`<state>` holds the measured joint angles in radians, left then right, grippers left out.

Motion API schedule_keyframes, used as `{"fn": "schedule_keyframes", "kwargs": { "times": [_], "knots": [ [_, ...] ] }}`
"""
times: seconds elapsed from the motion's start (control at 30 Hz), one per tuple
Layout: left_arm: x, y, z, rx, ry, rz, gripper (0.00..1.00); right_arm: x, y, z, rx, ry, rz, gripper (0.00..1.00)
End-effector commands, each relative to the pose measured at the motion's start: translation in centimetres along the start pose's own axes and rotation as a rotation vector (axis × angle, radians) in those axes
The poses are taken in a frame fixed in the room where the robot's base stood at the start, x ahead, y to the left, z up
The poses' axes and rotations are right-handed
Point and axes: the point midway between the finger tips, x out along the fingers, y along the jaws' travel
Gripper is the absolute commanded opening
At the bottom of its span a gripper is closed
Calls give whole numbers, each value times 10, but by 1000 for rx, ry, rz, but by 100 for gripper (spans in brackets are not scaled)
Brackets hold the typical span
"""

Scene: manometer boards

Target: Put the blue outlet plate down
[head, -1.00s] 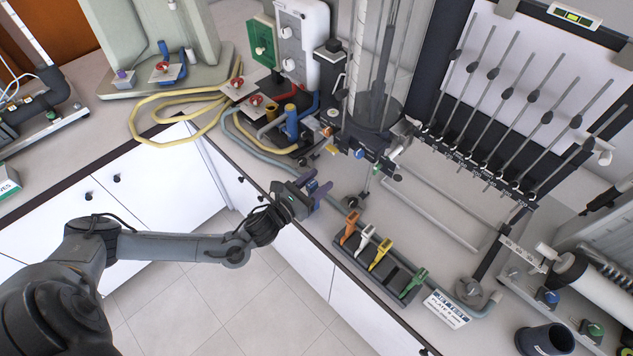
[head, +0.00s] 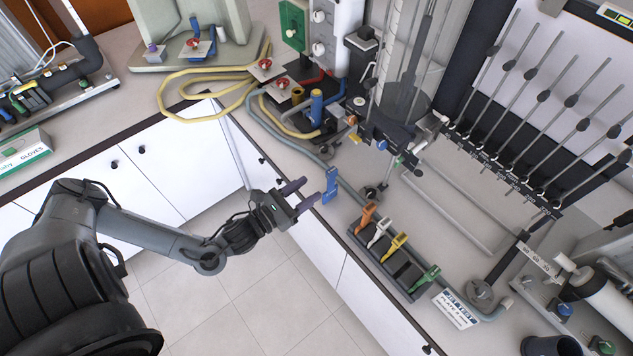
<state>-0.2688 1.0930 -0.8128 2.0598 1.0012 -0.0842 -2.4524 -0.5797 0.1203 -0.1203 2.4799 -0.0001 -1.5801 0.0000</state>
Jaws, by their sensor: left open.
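The blue outlet plate (head: 331,186) stands upright on the counter close to its front edge. My left gripper (head: 301,195) is open, with its purple-tipped fingers pointing toward the plate from the left. The plate looks just beyond the fingertips, with a small gap. A black rack (head: 407,272) to the right holds an orange plate (head: 365,217), a white plate (head: 378,233), a yellow plate (head: 395,246) and a green plate (head: 426,278). A wider space shows between yellow and green. I do not make out my right gripper.
A grey hose (head: 285,140) runs behind the blue plate. A clear cylinder (head: 400,70) stands farther back, with dark shapes at its foot that I cannot identify. A printed label (head: 457,309) lies beside the rack. Bare counter shows inside the metal frame (head: 447,210).

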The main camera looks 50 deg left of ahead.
Motion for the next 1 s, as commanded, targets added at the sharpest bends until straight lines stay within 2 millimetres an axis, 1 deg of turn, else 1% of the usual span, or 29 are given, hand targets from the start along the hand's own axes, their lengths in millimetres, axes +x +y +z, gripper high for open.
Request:
{"fn": "schedule_keyframes", "kwargs": {
  "times": [0.03, 0.13, 0.17, 0.27, 0.37, 0.4, 0.47, 0.5, 0.57, 0.6, 0.67, 0.7, 0.83, 0.9, 1.0],
  "knots": [
    [-5, -1, 0, -4, 3, -1, 51, 0, 0, 0, 2, 0, -1, 43],
    [-9, -4, -4, -58, 22, 10, 51, 0, -1, 0, 3, 1, -2, 43],
    [-9, -6, -6, -93, 33, 16, 51, 0, -1, 0, 4, 1, -3, 43],
    [-9, -18, -16, -275, 93, 53, 51, 0, -1, 0, 5, 1, -4, 43],
    [-7, -38, -30, -566, 188, 125, 51, 0, -1, 0, 6, 1, -5, 43],
    [-8, -48, -37, -706, 232, 167, 51, 0, -1, 0, 6, 1, -5, 43],
    [-10, -63, -45, -932, 298, 244, 51, 0, -1, 0, 6, 1, -4, 43],
    [-12, -73, -50, -1087, 340, 305, 51, 0, -1, 0, 6, 1, -4, 43],
    [-18, -88, -56, -1316, 397, 414, 51, 0, -1, 0, 5, 1, -3, 43],
    [-23, -96, -59, -1463, 427, 496, 51, -1, -1, 0, 4, 1, -3, 43],
    [-32, -107, -62, -1666, 460, 631, 51, 0, 0, 0, 3, 0, -1, 43],
    [-38, -113, -63, -1791, 471, 731, 51, 0, 0, 0, 1, 0, -1, 43],
    [-64, -124, -64, -2118, 446, 1068, 51, 0, 1, 0, -2, -1, 2, 43],
    [-79, -126, -63, -2241, 399, 1245, 51, 0, 1, 0, -4, -1, 4, 43],
    [-98, -127, -62, -2358, 308, 1467, 51, 0, 1, 0, -5, -1, 4, 43]
  ]
}}
